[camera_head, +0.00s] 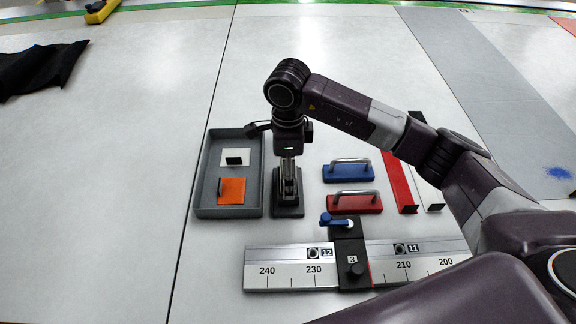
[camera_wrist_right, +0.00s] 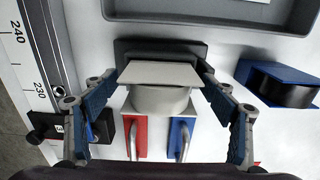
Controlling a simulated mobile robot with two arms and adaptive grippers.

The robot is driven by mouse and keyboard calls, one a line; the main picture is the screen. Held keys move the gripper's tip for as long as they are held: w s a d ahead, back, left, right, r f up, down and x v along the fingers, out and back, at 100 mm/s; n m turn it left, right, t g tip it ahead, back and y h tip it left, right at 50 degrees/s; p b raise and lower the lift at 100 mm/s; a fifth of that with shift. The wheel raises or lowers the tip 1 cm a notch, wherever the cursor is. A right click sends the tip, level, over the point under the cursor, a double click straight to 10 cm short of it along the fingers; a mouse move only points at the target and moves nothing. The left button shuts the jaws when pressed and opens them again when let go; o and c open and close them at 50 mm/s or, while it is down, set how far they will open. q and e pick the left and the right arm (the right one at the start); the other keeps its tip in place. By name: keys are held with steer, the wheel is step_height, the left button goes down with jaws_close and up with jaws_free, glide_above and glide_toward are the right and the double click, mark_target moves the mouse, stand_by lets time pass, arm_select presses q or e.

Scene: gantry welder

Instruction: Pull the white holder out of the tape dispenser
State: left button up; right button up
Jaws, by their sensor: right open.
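A pale white-grey holder (camera_wrist_right: 160,73), with a flat top plate over a rounded body, stands on a dark base (camera_wrist_right: 195,48), apparently the tape dispenser. In the head view the dark base (camera_head: 288,211) stands right of the tray, and my arm hides much of what is above it. My right gripper (camera_head: 289,168) points down over it. In the wrist view the right gripper (camera_wrist_right: 160,78) is open, its blue-padded fingers on either side of the holder. Whether they touch it I cannot tell. My left gripper is not in view.
A grey tray (camera_head: 202,190) holds a white plate (camera_head: 235,150) and an orange piece (camera_head: 232,192). Blue (camera_head: 348,175) and red (camera_head: 354,203) handled blocks stand to the right. A ruler rail (camera_head: 290,280) lies in front. A blue block with a black part (camera_wrist_right: 270,80) is close by.

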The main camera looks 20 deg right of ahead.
steer(key=c, duration=1.4)
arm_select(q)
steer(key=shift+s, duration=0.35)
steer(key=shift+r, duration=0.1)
arm_select(e)
steer(key=shift+r, duration=0.25)
arm_select(q)
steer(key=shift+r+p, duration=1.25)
steer(key=shift+p, duration=0.1)
arm_select(e)
steer(key=shift+r, duration=2.95)
